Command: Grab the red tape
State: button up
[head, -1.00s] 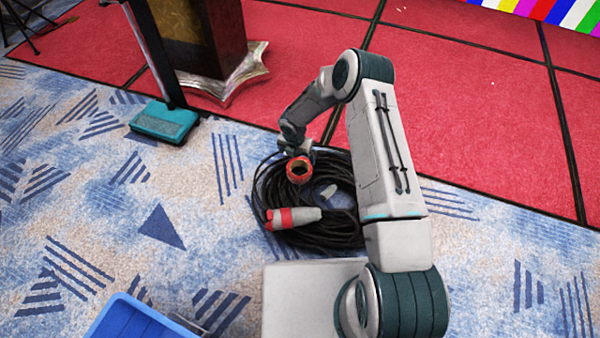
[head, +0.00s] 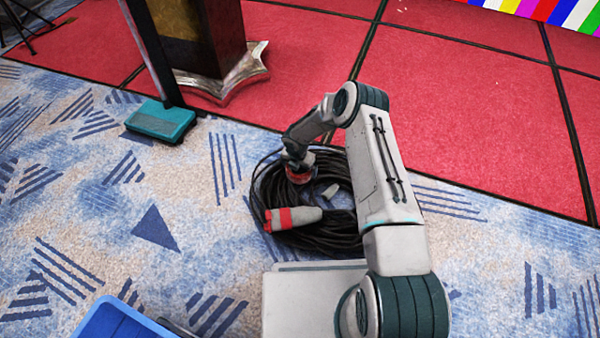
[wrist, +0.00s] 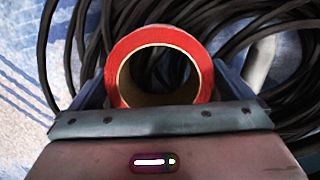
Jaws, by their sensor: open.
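The red tape (head: 299,178) is a roll on the coil of black cable, partly hidden by my gripper in the head view. In the wrist view, the red tape (wrist: 117,62) shows as a red ring with a tan inner core, its opening facing the camera. My gripper (wrist: 160,88) is open, with one dark finger on each side of the roll. The fingers are close to its sides; I cannot tell whether they touch it. In the head view, my gripper (head: 298,168) is right above and around the tape.
The black cable coil (head: 332,233) lies on the blue patterned carpet, with a red and grey plug (head: 293,217) at its front. A small grey piece (head: 330,192) lies beside the tape. A blue crate (head: 112,318) is at the front left. A teal-based stand (head: 160,121) is farther back.

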jog(key=shift+r, duration=0.1)
jog(key=c, duration=0.9)
jog(key=shift+o, duration=0.3)
